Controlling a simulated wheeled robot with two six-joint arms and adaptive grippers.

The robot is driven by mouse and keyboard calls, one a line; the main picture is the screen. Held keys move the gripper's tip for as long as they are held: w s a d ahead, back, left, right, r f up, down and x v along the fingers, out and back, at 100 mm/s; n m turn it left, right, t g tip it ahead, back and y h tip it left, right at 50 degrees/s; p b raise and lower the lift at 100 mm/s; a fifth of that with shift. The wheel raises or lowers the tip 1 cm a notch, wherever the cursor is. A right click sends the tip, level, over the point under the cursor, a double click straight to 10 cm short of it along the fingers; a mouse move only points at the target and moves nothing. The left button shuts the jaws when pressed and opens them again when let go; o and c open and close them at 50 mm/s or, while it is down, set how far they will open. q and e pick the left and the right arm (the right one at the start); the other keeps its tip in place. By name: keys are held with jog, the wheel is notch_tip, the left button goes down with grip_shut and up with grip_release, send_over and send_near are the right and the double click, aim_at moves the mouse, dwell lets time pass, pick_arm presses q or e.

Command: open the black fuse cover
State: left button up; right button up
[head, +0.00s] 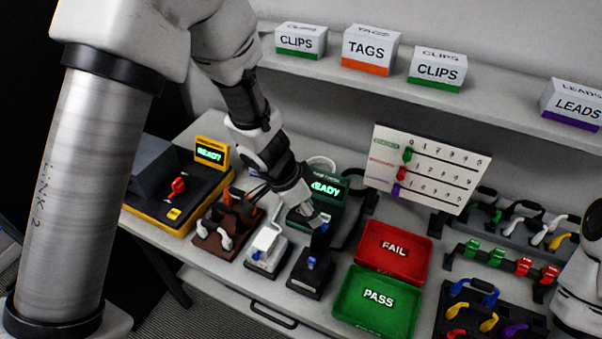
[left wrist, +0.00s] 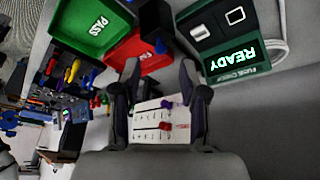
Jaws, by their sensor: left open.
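A black fuse holder (head: 309,281) stands near the table's front edge in the head view, with a blue piece on it. A black block (left wrist: 155,20) with a blue spot shows in the left wrist view. Only part of my right arm shows at the right edge.
The green fuse-check station (head: 300,220) reads READY, behind the gripper. A white device (head: 266,254) and brown holder (head: 222,243) stand left. Red FAIL (head: 366,270) and green PASS (head: 346,305) trays are close right. A slider board (head: 452,187) stands behind.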

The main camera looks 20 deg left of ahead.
aim_at(325, 225)
pick_arm(q)
jog(key=d+f+b, duration=0.1)
jog(key=d+b, duration=0.1)
jog(key=shift+w+f+b, duration=0.15)
jog(key=shift+f+b, duration=0.2)
jog(key=shift+f, duration=0.05)
jog(key=w+f, duration=0.1)
jog(key=f, duration=0.1)
jog(key=w+f+b, duration=0.1)
jog(key=shift+d+f, duration=0.1)
jog(key=shift+f, duration=0.25)
jog(key=shift+w+f, duration=0.1)
jog(key=shift+s+d+r, duration=0.1)
jog(key=shift+s+r, duration=0.15)
jog(key=shift+s, duration=0.05)
jog(key=shift+s+d, duration=0.1)
jog(key=c, duration=0.5)
grip_shut()
